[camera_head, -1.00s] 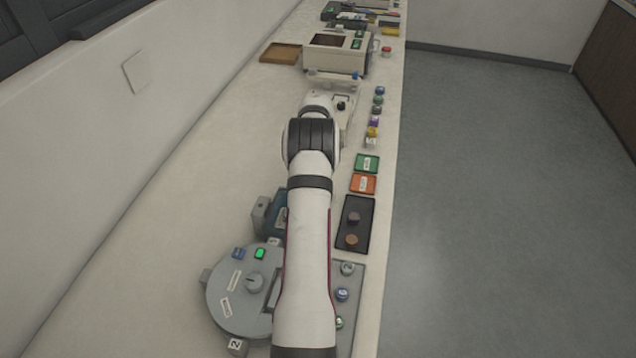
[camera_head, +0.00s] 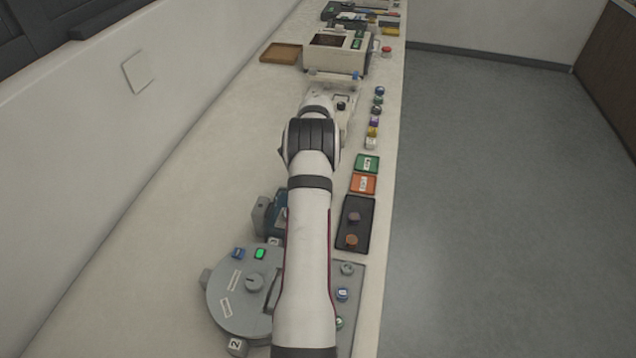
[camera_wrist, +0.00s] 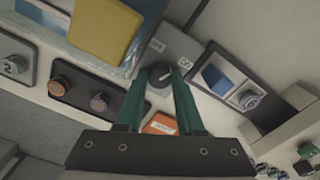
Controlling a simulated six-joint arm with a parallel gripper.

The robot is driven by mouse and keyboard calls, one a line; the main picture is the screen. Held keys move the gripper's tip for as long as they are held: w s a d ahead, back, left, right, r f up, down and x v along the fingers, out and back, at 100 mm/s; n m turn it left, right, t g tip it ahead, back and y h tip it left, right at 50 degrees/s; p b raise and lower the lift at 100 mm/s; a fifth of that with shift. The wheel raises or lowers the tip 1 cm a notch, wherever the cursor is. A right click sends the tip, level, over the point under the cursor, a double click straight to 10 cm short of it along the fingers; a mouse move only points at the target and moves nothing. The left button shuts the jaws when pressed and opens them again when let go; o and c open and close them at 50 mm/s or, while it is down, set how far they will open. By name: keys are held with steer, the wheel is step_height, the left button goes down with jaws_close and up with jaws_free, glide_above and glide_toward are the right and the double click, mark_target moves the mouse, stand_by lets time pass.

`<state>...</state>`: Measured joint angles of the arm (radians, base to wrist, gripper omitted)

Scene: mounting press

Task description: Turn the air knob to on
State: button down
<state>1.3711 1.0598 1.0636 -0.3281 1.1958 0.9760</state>
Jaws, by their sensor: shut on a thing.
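The air knob (camera_wrist: 160,76) is a dark round knob with a pale mark, in the wrist view on a grey panel (camera_wrist: 176,45). Two small white labels stand beside it; one seems to read OFF, but both are too small to read surely. My gripper (camera_wrist: 160,80) has green fingers, one on each side of the knob, and is shut on it. I cannot tell clearly which label the mark points to. In the head view my arm hides the fingers and the knob.
In the wrist view a dark tray (camera_wrist: 118,101) with two round pieces lies left, and a panel with a blue block (camera_wrist: 215,79) lies right. In the head view a cream machine (camera_head: 345,60) stands at the back; a grey round machine (camera_head: 232,312) is in front.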

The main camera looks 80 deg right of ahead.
steer(key=shift+m, duration=1.6)
steer(key=c, duration=0.5)
jaws_free()
steer(key=shift+c, duration=0.2)
